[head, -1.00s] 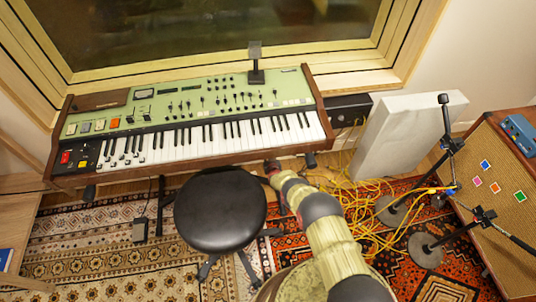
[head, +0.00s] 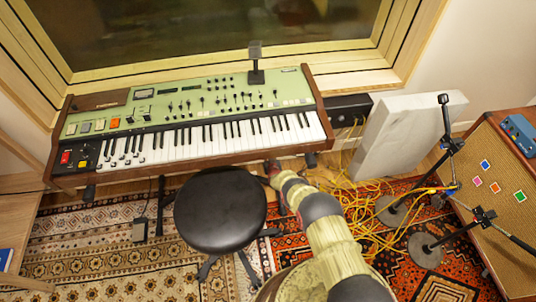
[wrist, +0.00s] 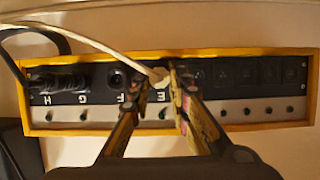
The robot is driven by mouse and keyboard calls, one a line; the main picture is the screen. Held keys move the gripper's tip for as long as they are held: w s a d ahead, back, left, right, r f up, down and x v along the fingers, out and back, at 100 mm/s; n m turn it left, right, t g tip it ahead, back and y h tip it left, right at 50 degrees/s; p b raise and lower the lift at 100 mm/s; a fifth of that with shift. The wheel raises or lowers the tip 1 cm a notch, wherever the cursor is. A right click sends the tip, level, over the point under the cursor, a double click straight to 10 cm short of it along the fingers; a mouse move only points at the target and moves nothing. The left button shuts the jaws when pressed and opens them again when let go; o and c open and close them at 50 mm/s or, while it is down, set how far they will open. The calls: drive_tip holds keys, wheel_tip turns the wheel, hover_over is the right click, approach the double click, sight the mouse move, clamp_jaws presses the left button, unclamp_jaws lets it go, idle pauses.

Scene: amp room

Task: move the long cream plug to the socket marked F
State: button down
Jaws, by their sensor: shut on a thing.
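In the wrist view, my gripper (wrist: 161,93) has a finger on each side of a cream plug (wrist: 159,75) and is shut on it. The plug sits at the socket above the letter E, with a cream cable (wrist: 98,43) running up and left. I cannot tell how deep it sits. The socket marked F (wrist: 118,76), just left of it, is empty and uncovered. The yellow-edged socket strip (wrist: 290,125) has its letters upside down. In the head view my gripper's tips are hidden under the keyboard's front edge, and the strip does not show.
Dark plugs (wrist: 62,80) with a black cable fill the strip's left end near H and G. In the head view a keyboard (head: 190,105) stands above my gripper. A black stool (head: 220,210) stands left of my arm, with yellow cables (head: 365,215) and mic stands to the right.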

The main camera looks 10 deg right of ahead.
drive_tip(key=shift+s+p, duration=0.75)
drive_tip(key=shift+s, duration=0.85)
idle(0.6)
drive_tip(key=shift+s+p, duration=0.55)
drive_tip(key=shift+s, duration=0.85)
